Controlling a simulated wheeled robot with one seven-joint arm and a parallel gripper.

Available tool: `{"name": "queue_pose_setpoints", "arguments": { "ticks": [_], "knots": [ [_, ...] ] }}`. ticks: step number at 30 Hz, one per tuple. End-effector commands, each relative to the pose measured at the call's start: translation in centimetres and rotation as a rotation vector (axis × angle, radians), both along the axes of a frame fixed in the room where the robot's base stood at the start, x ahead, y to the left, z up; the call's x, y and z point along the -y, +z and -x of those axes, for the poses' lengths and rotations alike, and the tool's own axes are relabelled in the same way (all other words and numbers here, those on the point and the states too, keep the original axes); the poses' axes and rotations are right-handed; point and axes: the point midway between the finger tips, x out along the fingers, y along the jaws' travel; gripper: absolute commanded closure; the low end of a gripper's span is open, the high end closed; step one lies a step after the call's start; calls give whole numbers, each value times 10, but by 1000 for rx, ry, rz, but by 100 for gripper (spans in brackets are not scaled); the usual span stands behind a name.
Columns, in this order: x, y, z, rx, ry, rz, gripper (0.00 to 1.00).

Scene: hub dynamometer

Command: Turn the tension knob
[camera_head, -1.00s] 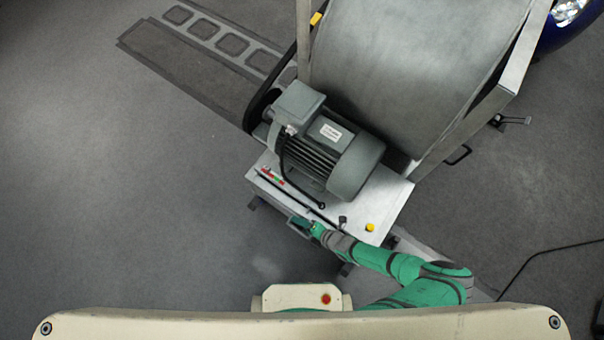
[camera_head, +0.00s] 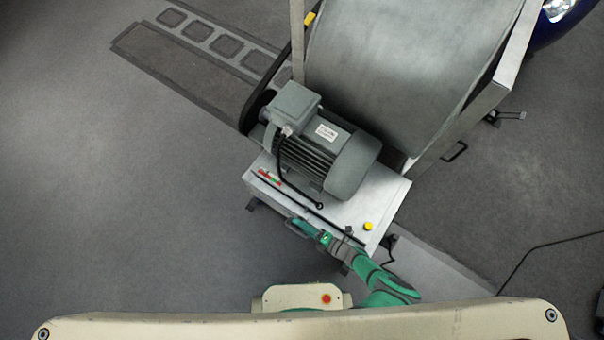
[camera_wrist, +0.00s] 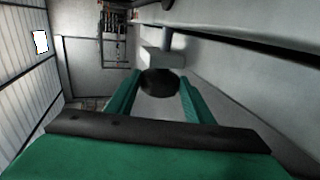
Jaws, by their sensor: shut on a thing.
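The tension knob (camera_wrist: 159,84) is a dark round knob in the wrist view, in front of a pale block (camera_wrist: 162,58). My gripper (camera_wrist: 160,76) has one green finger on each side of the knob and is shut on it. In the head view my gripper (camera_head: 303,227) is at the front edge of the silver machine base (camera_head: 336,211), pointing up and left. The knob cannot be made out clearly there, and its turn angle cannot be read.
A grey motor (camera_head: 322,150) stands on the base, with a large roller (camera_head: 405,75) behind it. A yellow button (camera_head: 368,226) is near the base's right corner. A black cable (camera_head: 545,250) lies on the floor at right. The floor at left is clear.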

Motion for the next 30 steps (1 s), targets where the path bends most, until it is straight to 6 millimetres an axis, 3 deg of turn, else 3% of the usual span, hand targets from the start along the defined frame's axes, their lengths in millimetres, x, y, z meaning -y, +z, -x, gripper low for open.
{"name": "queue_pose_setpoints", "arguments": {
  "ticks": [21, 22, 23, 24, 30],
  "knots": [
    [2, -2, -1, 15, -7, -19, 75],
    [2, -3, -1, 15, -7, -19, 45],
    [2, -3, -1, 15, -7, -19, 38],
    [2, -2, -1, 15, -6, -20, 34],
    [1, -2, -1, 17, -4, -22, 34]
  ]
}}
